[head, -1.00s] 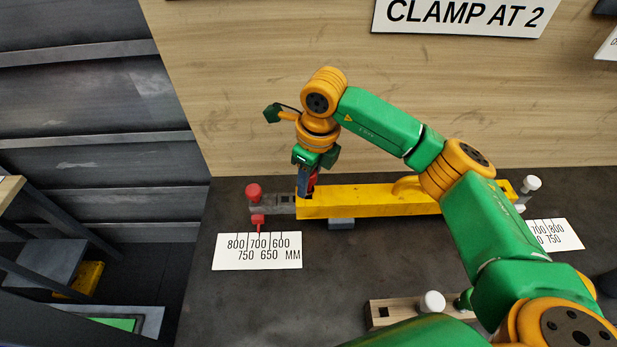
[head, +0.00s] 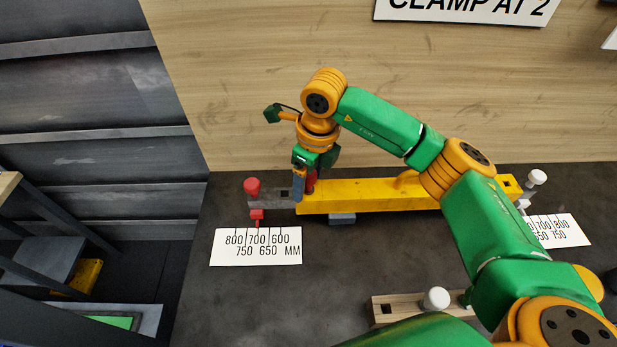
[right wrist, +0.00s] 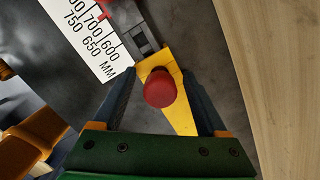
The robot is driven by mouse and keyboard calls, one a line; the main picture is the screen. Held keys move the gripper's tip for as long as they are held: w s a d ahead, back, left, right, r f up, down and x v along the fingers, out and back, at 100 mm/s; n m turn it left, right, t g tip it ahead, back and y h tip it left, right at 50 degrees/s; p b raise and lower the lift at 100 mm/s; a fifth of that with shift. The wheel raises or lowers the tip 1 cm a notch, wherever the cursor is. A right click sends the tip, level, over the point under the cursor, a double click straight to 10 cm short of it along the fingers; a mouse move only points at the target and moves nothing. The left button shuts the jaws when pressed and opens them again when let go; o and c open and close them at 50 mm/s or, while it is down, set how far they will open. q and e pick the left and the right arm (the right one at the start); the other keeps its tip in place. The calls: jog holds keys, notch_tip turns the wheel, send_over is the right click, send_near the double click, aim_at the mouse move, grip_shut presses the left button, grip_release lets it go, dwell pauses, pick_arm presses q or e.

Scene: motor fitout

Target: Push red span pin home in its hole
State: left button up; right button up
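The red span pin (head: 311,182) stands at the left end of the yellow beam (head: 365,194). Its round red head shows in the right wrist view (right wrist: 160,88), over the beam's end. My right gripper (head: 305,190) points down at this end of the beam. In the right wrist view its two dark fingers (right wrist: 159,80) stand on either side of the red head, with gaps visible on both sides. The pin's shank and its hole are hidden under the head, so I cannot tell how deep it sits. My left gripper is not in view.
A grey bar (head: 272,199) with a red knob (head: 252,186) extends left from the beam. A white millimetre scale (head: 255,247) lies in front, the red pointer (head: 257,215) near 700. A white knob (head: 537,177) is at the right end. A wooden block (head: 395,309) lies nearer.

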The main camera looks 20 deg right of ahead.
jog(key=shift+r, duration=0.1)
jog(key=r, duration=0.2)
jog(key=r+b, duration=0.1)
jog(key=r, duration=0.3)
jog(key=shift+s+d+b, duration=0.2)
jog(key=shift+s+b, duration=0.05)
jog(key=shift+b, duration=0.1)
jog(key=shift+s+r, duration=0.1)
jog(key=shift+r, duration=0.35)
jog(key=shift+f, duration=0.1)
